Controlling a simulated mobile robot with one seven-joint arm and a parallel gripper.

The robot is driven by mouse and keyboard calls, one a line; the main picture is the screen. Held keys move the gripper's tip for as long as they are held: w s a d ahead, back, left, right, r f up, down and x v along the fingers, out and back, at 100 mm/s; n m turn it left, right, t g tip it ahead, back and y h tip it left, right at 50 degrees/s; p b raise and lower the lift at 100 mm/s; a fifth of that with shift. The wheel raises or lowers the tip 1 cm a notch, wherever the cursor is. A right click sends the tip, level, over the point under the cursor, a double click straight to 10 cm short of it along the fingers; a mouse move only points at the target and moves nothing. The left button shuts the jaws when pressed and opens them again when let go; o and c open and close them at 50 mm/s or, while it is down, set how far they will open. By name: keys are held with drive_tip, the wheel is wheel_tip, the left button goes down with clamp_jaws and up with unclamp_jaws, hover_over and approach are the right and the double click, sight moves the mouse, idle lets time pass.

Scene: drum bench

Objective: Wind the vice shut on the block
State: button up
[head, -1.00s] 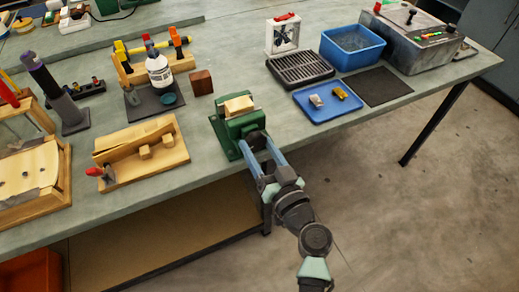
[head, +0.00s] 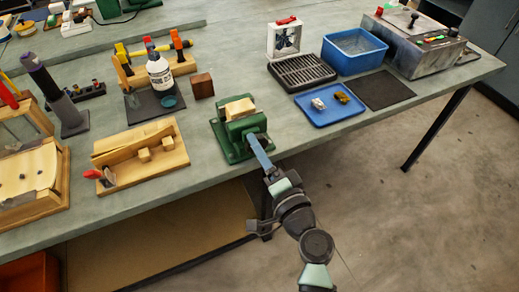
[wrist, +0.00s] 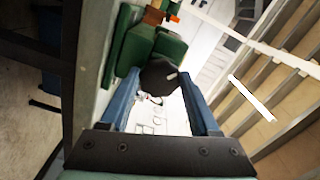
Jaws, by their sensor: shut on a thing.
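The green vice (head: 232,147) stands at the front edge of the bench, with the pale wooden block (head: 240,108) between its jaws at the top. The vice also shows in the wrist view (wrist: 130,48). Its round black knob (wrist: 158,76) faces my gripper. My gripper (wrist: 157,90) is shut on the knob, one blue finger on each side. In the head view my gripper (head: 254,139) reaches the front of the vice from below, and one finger hides most of the other. I cannot tell whether both jaws touch the block.
A wooden board with small blocks (head: 165,172) lies left of the vice. A dark brown cube (head: 202,86) stands behind it. A blue tray (head: 329,118) with small metal parts lies to the right. The floor in front of the bench is clear.

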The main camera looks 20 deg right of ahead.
drive_tip(key=m+p, duration=0.1)
drive_tip(key=m, duration=0.4)
drive_tip(key=shift+s+m, duration=0.1)
drive_tip(key=shift+m, duration=0.2)
drive_tip(key=m+p, duration=0.2)
drive_tip(key=m, duration=0.3)
drive_tip(key=shift+m, duration=0.3)
drive_tip(key=m+p, duration=0.3)
drive_tip(key=m, duration=0.2)
drive_tip(key=shift+d, duration=0.1)
drive_tip(key=m+p, duration=0.2)
drive_tip(key=m, duration=0.3)
drive_tip(key=shift+d+m+p, duration=0.1)
drive_tip(key=shift+m+p, duration=0.25)
drive_tip(key=shift+m, duration=0.05)
drive_tip(key=shift+f, duration=0.1)
drive_tip(key=o, duration=1.4)
drive_tip(key=shift+s, duration=0.1)
drive_tip(key=shift+c, duration=0.2)
drive_tip(key=shift+r, duration=0.2)
